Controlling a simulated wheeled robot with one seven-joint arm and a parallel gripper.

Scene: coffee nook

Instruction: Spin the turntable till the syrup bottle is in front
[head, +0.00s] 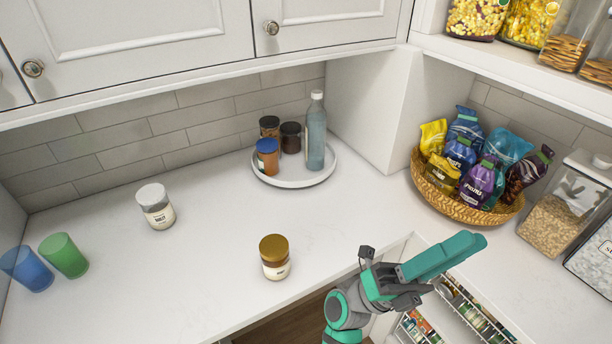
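A round white turntable (294,182) stands on the counter near the back wall. A tall blue-grey bottle (316,135) with a pale cap stands upright at its right side; it is the only bottle-shaped thing there, and I read no label on it. An orange jar with a blue lid (267,160) stands at the turntable's front left. A brown dark-lidded jar (269,128) and a dark jar (291,138) stand toward the back. My gripper (462,247) is at the lower right, well apart from the turntable. Whether its fingers are parted is unclear.
A gold-lidded jar (275,260) stands in front of the turntable, toward my arm. A white-lidded jar (155,206) and green (63,256) and blue (27,269) cups are left. A basket of bags (465,211) is right. Wall cabinets (140,40) hang above.

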